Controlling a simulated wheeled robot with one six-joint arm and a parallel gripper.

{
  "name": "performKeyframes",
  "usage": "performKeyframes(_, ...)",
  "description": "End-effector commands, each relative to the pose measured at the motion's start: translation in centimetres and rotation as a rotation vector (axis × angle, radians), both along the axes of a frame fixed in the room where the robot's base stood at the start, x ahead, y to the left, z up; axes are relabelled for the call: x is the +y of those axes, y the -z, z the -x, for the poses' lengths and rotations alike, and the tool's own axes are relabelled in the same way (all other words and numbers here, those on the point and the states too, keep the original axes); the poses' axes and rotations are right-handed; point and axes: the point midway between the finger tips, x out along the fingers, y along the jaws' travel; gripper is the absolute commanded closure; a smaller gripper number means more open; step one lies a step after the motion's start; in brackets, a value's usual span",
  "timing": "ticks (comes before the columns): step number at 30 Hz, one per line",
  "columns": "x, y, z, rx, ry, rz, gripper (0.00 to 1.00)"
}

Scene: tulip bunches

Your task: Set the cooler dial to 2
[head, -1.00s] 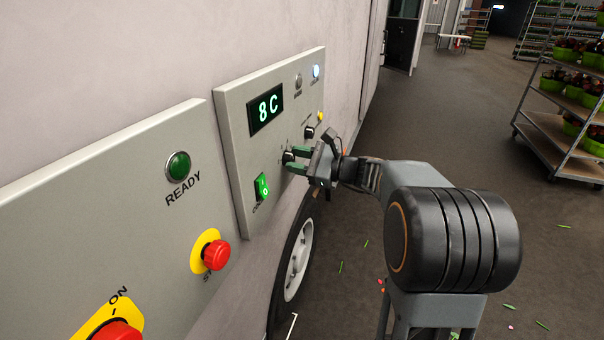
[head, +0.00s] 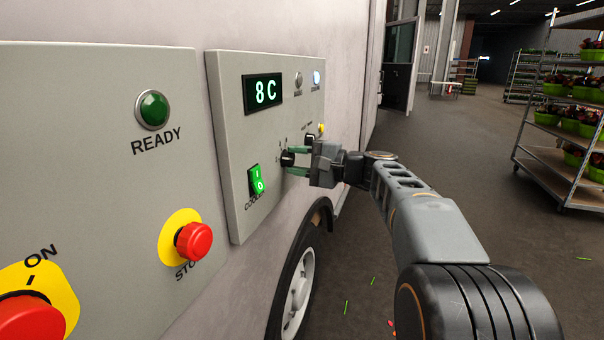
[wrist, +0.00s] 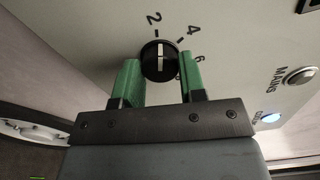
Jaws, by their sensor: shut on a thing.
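The cooler dial (head: 287,159) is a small black knob on the grey control panel (head: 225,85). In the wrist view the dial (wrist: 159,61) has a white pointer line standing about upright in the picture, its upper end near the tick by the 2. The marks 2, 4 and 6 are readable around it; the 8 is mostly hidden. My gripper (head: 297,160) is at the dial, and its green fingers (wrist: 161,80) are shut on it from both sides. The panel's display (head: 264,94) reads 8 C.
A lit green switch (head: 256,181) sits below left of the dial, and another black knob (head: 310,139) sits above right. A red stop button (head: 193,241) and green READY lamp (head: 152,109) are on the nearer panel. A plant trolley (head: 560,160) stands right; the floor between is open.

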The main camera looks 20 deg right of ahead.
Motion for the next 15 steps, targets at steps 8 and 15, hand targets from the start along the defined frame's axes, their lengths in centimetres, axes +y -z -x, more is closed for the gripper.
performKeyframes(8,0.24,0.1,0.05,-0.089,-0.006,0.063,0.86)
performKeyframes(15,0.22,-0.05,0.05,-0.115,-0.006,0.082,0.86)
